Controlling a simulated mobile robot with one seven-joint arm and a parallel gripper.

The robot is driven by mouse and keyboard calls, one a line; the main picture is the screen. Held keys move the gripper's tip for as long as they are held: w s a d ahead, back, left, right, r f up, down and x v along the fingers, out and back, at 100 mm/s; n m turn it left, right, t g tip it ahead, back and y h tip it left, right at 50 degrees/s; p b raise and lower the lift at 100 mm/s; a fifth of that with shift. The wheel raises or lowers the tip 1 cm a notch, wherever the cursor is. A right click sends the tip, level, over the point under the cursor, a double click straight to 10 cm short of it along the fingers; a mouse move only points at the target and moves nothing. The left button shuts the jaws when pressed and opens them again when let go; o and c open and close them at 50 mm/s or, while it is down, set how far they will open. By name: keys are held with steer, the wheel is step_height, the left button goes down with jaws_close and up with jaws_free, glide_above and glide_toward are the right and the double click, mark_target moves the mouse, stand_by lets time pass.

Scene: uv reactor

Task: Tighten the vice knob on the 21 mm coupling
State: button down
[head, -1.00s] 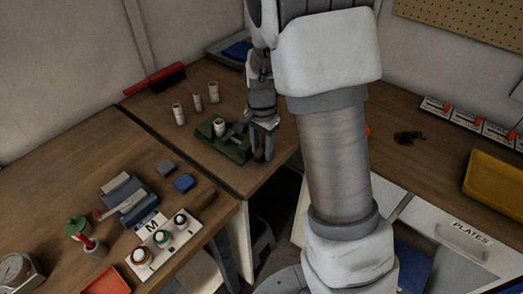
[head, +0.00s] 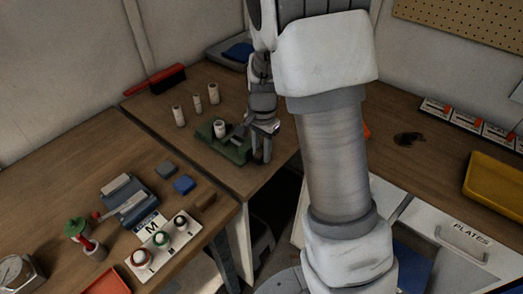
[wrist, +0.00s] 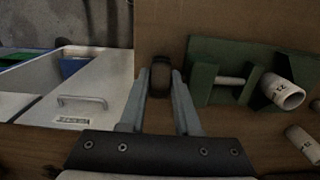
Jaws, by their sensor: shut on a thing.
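The green vice (head: 230,153) stands on the back bench. In the wrist view the vice (wrist: 202,85) lies to the right, its pale screw running to a moving jaw plate. A white coupling (wrist: 283,92) marked 21 sits beside that plate, on its far side from the knob; it also stands upright in the head view (head: 219,130). I cannot tell how firmly the jaws bear on it. The dark vice knob (wrist: 160,74) is between my fingertips. My gripper (wrist: 160,88) is shut on the knob; in the head view my gripper (head: 261,158) is at the vice's right end.
Several loose white couplings (head: 197,104) stand behind and left of the vice. A red-handled brush (head: 155,80) lies at the back wall. An open drawer (wrist: 85,95) is left of the bench edge.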

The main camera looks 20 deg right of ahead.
steer(key=shift+r, duration=0.1)
steer(key=y, duration=0.1)
steer(key=g+y+p, duration=0.2)
steer(key=shift+w+d, duration=0.25)
steer(key=shift+d, duration=0.1)
steer(key=g+y, duration=0.1)
steer(key=g+y+p, duration=0.1)
steer(key=y, duration=0.1)
steer(key=shift+w+d+f+g+y, duration=0.2)
steer(key=shift+d+f+g+y, duration=0.05)
steer(key=shift+f+g+y, duration=0.15)
steer(key=g+y, duration=0.2)
steer(key=y, duration=0.1)
steer(key=shift+w+d+f+g+y+b, duration=0.1)
steer(key=shift+d+f+g+y+b, duration=0.05)
steer(key=shift+f+g+y+b, duration=0.35)
steer(key=shift+g+y+b, duration=0.6)
steer(key=shift+y+b, duration=0.2)
steer(key=c, duration=0.9)
jaws_free()
